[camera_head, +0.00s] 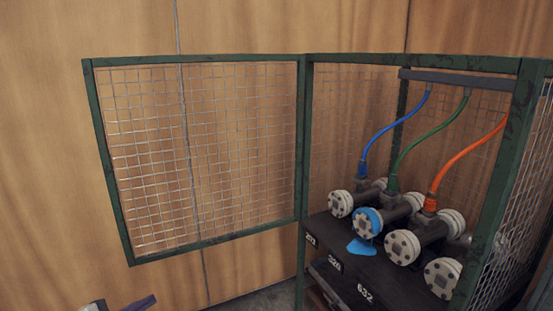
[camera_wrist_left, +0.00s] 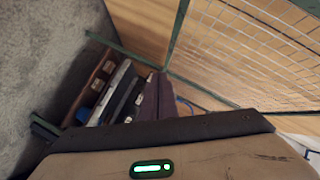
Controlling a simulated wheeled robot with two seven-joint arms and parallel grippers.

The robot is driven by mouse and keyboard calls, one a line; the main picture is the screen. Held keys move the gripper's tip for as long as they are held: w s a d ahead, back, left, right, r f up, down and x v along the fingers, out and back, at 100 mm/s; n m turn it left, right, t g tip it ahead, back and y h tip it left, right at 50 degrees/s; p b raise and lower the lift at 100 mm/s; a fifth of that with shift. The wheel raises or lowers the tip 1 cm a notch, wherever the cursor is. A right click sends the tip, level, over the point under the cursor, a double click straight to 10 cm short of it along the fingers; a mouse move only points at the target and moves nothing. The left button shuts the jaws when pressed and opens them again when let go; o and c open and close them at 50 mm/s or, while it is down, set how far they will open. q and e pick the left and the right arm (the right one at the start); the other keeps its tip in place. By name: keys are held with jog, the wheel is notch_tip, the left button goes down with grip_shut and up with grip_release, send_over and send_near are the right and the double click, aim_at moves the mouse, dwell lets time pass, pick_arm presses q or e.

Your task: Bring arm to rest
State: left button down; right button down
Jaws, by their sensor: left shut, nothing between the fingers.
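My left gripper (camera_head: 146,300) shows at the bottom left edge of the head view, with only its purple fingers and a bit of its pale body in the picture. It is shut and empty, below the open mesh door and apart from it. In the left wrist view the purple closed fingers (camera_wrist_left: 152,98) show beyond the wrist housing. My right gripper is in neither view.
A green-framed mesh door (camera_head: 200,160) stands open on the left of a cage. Inside, several flanged pipes (camera_head: 403,247) sit on a black numbered bench (camera_head: 318,230), with blue, green and orange hoses above. A blue patch (camera_head: 362,247) lies below one flange. Grey floor (camera_wrist_left: 50,60) is clear.

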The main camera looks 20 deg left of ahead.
pick_arm(q)
jog(key=s+d+f+n+g+p, duration=0.1)
jog(key=s+d+f+n, duration=0.1)
jog(key=s+d+f, duration=0.45)
jog(key=s+d+f+n+g, duration=0.1)
jog(key=s+d+f+n, duration=0.15)
jog(key=d, duration=0.75)
jog(key=s+d+n+g+p, duration=0.1)
jog(key=s+d+n+g, duration=0.3)
jog(key=s+d, duration=1)
jog(key=d+n, duration=0.3)
jog(key=shift+s+d+r+g+p, duration=0.15)
jog(key=shift+s+r+g+p, duration=0.05)
jog(key=shift+s+g+p, duration=0.1)
